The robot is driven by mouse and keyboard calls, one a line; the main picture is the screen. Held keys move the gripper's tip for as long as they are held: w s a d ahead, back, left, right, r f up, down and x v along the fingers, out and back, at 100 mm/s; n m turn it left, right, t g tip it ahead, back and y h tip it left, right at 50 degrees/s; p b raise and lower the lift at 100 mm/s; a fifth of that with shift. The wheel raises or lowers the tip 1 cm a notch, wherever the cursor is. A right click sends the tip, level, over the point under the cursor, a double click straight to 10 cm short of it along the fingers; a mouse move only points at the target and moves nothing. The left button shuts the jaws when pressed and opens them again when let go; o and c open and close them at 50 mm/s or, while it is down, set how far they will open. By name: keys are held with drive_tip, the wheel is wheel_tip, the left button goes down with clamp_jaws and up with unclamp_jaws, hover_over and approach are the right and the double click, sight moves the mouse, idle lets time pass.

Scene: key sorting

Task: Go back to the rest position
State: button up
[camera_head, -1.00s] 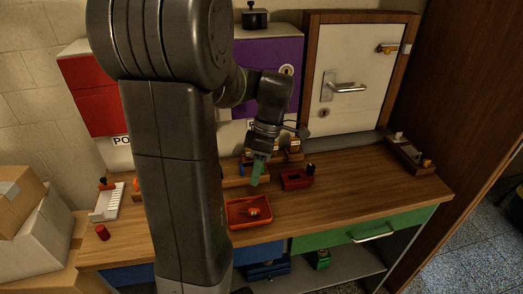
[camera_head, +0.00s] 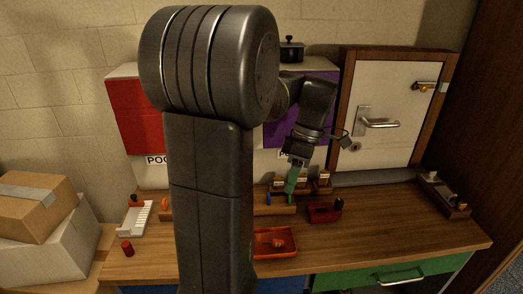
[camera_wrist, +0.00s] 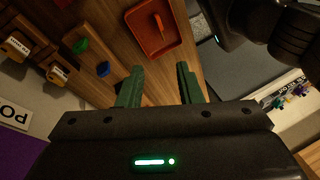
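My gripper (camera_head: 292,184) hangs over the workbench (camera_head: 400,227) in the head view, near the row of wooden key blocks. In the wrist view its two green fingers (camera_wrist: 159,88) stand apart with nothing between them, over the bare wood. An orange-red tray (camera_head: 262,246) lies on the bench, left of and in front of my gripper; it also shows in the wrist view (camera_wrist: 140,43) with a small orange item (camera_wrist: 159,23) in it. A green key (camera_wrist: 81,46) and a blue key (camera_wrist: 103,69) sit at the wooden rack in the wrist view.
A dark red box (camera_head: 322,214) stands right of my gripper. A small white door (camera_head: 385,90) with a lever handle stands behind. A wooden holder (camera_head: 440,195) is at the far right. Cardboard boxes (camera_head: 38,205) are at the left. The front right of the bench is clear.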

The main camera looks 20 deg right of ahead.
drive_tip(key=x, duration=1.3)
drive_tip(key=shift+s+a+f, duration=0.15)
drive_tip(key=shift+a+f, duration=0.05)
drive_tip(key=shift+f, duration=0.15)
drive_tip(key=shift+r+p, duration=0.4)
drive_tip(key=shift+r, duration=0.2)
drive_tip(key=shift+r+p, duration=0.6)
drive_tip(key=shift+r, duration=0.25)
drive_tip(key=shift+f, duration=0.1)
